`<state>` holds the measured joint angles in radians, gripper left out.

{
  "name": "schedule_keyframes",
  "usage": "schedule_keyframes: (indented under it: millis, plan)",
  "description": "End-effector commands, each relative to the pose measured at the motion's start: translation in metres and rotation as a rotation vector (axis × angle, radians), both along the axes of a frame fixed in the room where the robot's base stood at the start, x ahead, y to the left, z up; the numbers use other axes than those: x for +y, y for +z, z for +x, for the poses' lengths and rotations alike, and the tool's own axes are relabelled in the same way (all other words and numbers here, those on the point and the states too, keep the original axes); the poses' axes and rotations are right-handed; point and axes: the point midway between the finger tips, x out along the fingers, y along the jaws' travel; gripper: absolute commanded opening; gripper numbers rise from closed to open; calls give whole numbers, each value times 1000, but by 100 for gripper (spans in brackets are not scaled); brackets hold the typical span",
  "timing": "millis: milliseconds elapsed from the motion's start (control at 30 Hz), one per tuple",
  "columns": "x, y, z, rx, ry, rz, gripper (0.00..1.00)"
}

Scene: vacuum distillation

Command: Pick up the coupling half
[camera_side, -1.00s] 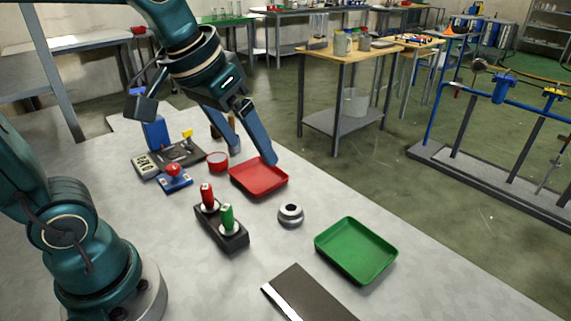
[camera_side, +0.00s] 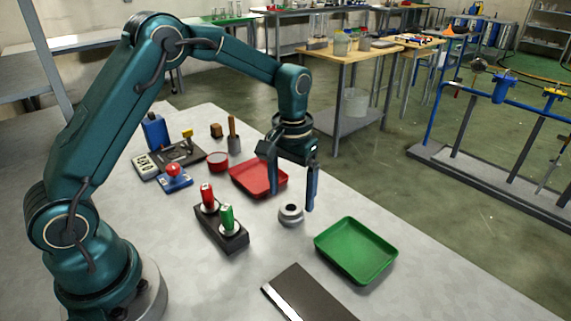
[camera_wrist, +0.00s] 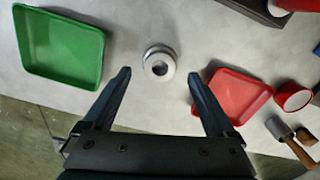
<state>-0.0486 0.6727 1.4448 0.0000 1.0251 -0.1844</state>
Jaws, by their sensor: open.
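The coupling half is a short silver-grey ring (camera_side: 291,214) with a dark centre hole. It lies on the table between the red tray and the green tray. My gripper (camera_side: 292,203) points down just above and behind it in the side view, with its fingers apart and nothing between them. In the wrist view the coupling half (camera_wrist: 159,63) shows ahead of and between my open fingertips (camera_wrist: 160,75), a little beyond them. I cannot tell the exact height of the fingertips above it.
A green tray (camera_side: 357,251) and a red tray (camera_side: 258,179) lie on either side. A black stand (camera_side: 221,231) holds a red and a green bottle to the left. A dark flat plate (camera_side: 303,294) lies at the front. Bare table surrounds the coupling half.

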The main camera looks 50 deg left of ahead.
Motion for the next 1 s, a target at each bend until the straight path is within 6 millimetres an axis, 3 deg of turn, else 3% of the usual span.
schedule_keyframes:
  millis: [233,567,667,800,1000]
  plan:
    - [0,-28,-1,3,0,0,91]
    - [0,-33,0,-1,0,0,91]
    - [0,-33,0,-1,0,0,57]
    - [0,-33,0,-1,0,0,3]
    - [0,-32,0,-3,0,0,0]
